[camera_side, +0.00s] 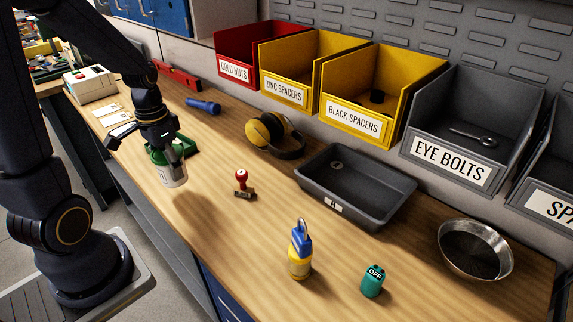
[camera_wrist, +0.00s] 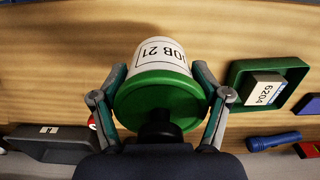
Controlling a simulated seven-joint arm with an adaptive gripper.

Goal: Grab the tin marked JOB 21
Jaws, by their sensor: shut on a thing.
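The tin marked JOB 21 (camera_wrist: 162,52) has a white label and a green lid in the wrist view. My gripper (camera_wrist: 160,78) is shut on it, with one finger on each side. In the side view the tin (camera_side: 173,176) hangs under my gripper (camera_side: 168,155) at the left of the bench. A shadow lies on the wood below it, and it looks a little above the bench top. Its label text cannot be read in the side view.
A green tray (camera_wrist: 240,100) with a box marked 6204 (camera_wrist: 264,88) is close beside the tin. A blue torch (camera_side: 203,106), a red-handled stamp (camera_side: 242,185), ear defenders (camera_side: 272,133) and a grey tray (camera_side: 335,207) stand around. The bench's front edge is near.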

